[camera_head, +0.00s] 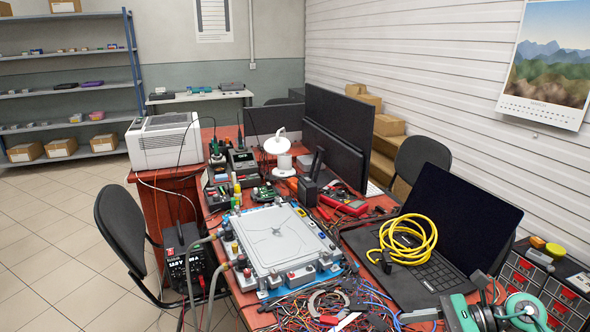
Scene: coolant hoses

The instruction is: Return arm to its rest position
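Neither of my grippers shows clearly in the head view, and no arm comes in from the left or the right. A grey metal unit (275,238) lies flat on a blue base on the red workbench. Two grey-green hoses, an upper one (203,239) and a lower one (221,268), meet fittings on its left side and hang down past the bench edge. I cannot tell from here whether the hoses are fully seated.
A tangle of coloured wires (345,305) covers the front of the bench. An open laptop (440,240) bears a coiled yellow cable (408,238). Teal equipment (470,314) stands at the front right. A black chair (122,230) stands at the left, with open tiled floor (50,240) beyond.

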